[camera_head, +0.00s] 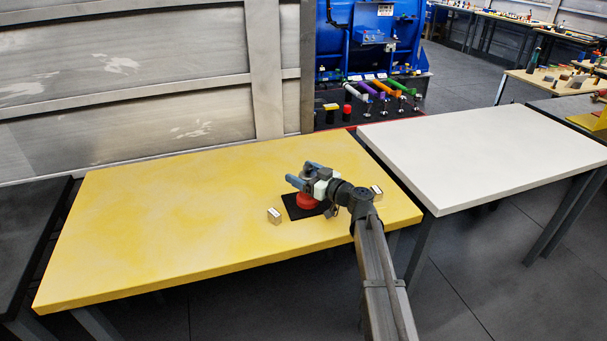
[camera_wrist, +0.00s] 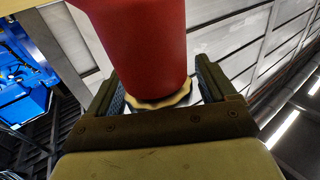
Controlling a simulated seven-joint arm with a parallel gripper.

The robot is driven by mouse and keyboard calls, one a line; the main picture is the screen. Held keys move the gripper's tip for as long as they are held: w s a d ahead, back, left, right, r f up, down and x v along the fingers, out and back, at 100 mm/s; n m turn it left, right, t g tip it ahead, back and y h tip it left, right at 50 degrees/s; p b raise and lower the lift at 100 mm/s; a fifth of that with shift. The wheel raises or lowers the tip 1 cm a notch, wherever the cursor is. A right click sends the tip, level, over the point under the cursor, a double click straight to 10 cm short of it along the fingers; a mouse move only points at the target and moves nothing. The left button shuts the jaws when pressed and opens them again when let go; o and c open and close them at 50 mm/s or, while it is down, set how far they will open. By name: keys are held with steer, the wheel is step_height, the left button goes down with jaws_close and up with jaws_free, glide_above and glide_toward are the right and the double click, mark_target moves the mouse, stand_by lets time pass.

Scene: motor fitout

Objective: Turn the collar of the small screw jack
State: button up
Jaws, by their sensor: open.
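The small screw jack (camera_head: 307,201) is red and stands on a black mat on the yellow table. In the wrist view its red body (camera_wrist: 140,45) fills the upper middle. A pale, scalloped collar (camera_wrist: 165,101) shows at the end of the body nearest my gripper. My gripper (camera_head: 304,176) is at the jack in the head view and hides part of it. In the wrist view the two jaws (camera_wrist: 160,88) are open, one on each side of the collar. Whether either jaw touches the collar cannot be told.
The black mat (camera_head: 292,209) lies under the jack. A small metal block (camera_head: 274,215) stands left of it and another (camera_head: 376,191) right of it. The left part of the yellow table (camera_head: 160,220) is clear. An empty white table (camera_head: 480,150) stands to the right.

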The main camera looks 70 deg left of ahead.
steer(key=c, duration=1)
steer(key=shift+o, duration=0.2)
steer(key=shift+m+t+y, duration=0.6)
steer(key=shift+m+t, duration=0.2)
steer(key=shift+t, duration=0.3)
steer(key=shift+w+a+m+t+y, duration=0.15)
steer(key=shift+m+t+y, duration=0.15)
steer(key=shift+m+t, duration=0.45)
steer(key=shift+w+d+m+t+y, duration=0.1)
steer(key=shift+m+t+y, duration=0.3)
steer(key=shift+t, duration=0.65)
steer(key=o, duration=1)
steer(key=shift+c, duration=0.2)
